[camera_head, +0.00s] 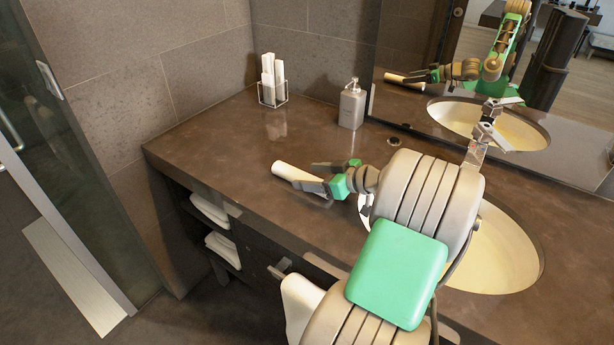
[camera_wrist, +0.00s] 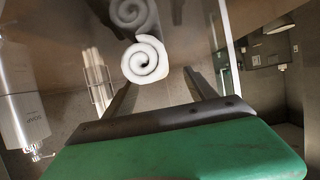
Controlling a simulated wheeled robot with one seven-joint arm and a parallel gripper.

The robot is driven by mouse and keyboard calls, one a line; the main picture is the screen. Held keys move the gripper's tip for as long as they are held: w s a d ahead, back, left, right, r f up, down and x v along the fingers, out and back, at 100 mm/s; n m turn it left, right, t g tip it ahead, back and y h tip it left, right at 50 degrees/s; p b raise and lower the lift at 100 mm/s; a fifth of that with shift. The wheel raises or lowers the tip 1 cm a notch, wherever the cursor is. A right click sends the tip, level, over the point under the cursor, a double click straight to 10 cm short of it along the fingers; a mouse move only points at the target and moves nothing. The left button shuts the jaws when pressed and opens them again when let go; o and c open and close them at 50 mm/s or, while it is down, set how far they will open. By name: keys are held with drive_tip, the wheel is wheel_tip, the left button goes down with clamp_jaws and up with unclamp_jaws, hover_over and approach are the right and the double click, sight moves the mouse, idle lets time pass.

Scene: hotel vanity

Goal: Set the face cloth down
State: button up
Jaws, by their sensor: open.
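The face cloth (camera_head: 292,171) is a white roll lying on the brown vanity counter (camera_head: 225,150), left of the sink. In the wrist view, the spiral end of the face cloth (camera_wrist: 146,60) faces me, with its reflection on the glossy counter against it. My gripper (camera_head: 312,176) is open, low over the counter at the near end of the roll. In the wrist view the two fingers of my gripper (camera_wrist: 162,80) stand apart on either side of the roll. Whether a finger touches the cloth I cannot tell.
A grey soap dispenser (camera_head: 352,104) and a clear holder with white rolls (camera_head: 272,82) stand at the back. The sink (camera_head: 500,255) lies under my arm. A mirror (camera_head: 450,60) backs the counter. Folded towels (camera_head: 211,211) sit on shelves below. The counter's left part is clear.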

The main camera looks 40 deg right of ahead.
drive_tip(key=v, duration=1)
drive_tip(key=shift+w+r, duration=0.1)
drive_tip(key=shift+s+d, duration=0.1)
drive_tip(key=shift+s, duration=0.25)
drive_tip(key=shift+s, duration=0.1)
